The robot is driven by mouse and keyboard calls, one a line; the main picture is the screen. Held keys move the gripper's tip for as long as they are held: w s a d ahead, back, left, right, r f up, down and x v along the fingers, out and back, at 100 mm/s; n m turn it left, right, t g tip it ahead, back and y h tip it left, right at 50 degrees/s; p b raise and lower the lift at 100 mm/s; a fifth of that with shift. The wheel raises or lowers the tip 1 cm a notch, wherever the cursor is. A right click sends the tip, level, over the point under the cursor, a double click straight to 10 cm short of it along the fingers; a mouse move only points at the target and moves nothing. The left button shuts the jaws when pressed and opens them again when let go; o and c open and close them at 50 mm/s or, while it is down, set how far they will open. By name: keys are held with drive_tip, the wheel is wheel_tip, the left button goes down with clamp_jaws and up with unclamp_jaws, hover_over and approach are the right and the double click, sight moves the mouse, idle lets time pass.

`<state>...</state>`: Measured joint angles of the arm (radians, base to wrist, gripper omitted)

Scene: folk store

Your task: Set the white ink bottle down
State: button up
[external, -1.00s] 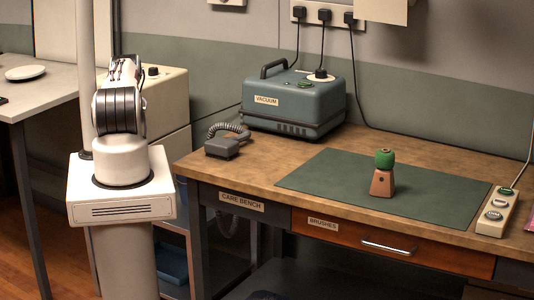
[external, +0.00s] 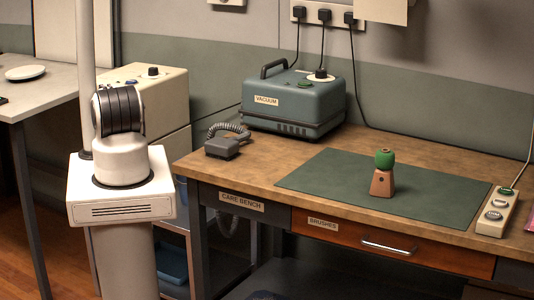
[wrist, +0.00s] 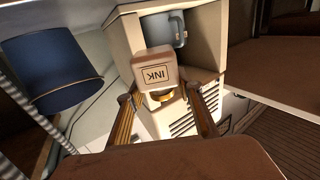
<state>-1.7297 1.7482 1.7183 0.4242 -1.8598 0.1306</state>
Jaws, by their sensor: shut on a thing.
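The white ink bottle (wrist: 154,68) shows in the wrist view, with the label INK upside down and a gold cap (wrist: 162,95) on the side toward me. My gripper (wrist: 160,92) is shut on it, one finger on each side; the exact contact is hard to see. The external view shows only my base and lower arm, so the gripper and bottle are out of it. A dark green mat (external: 330,181) lies on the wooden bench (external: 250,177).
A brown stand with a green top (external: 383,173) is on the mat. A vacuum unit (external: 293,104), a corded grey device (external: 222,146) and a switch strip (external: 496,212) are on the bench. The mat's left part is clear.

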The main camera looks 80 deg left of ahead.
drive_tip(key=w+d+f+m+t+h, duration=0.2)
drive_tip(key=w+d+m+t, duration=0.1)
drive_tip(key=d, duration=0.6)
drive_tip(key=w+d+f+m+t+h, duration=0.2)
drive_tip(key=w+d+m+t, duration=0.1)
drive_tip(key=d, duration=0.6)
drive_tip(key=shift+w+f+t, duration=0.4)
drive_tip(key=shift+w+t, duration=0.4)
drive_tip(key=shift+t, duration=0.3)
hover_over(191, 210)
drive_tip(key=shift+a, duration=0.1)
drive_tip(key=shift+w, duration=0.1)
drive_tip(key=x, duration=0.3)
drive_tip(key=shift+w+a, duration=0.1)
drive_tip(key=shift+w, duration=0.05)
drive_tip(key=shift+w+a+f, duration=0.2)
drive_tip(key=shift+a, duration=0.05)
drive_tip(key=shift+s+f, duration=0.1)
drive_tip(key=shift+f, duration=0.5)
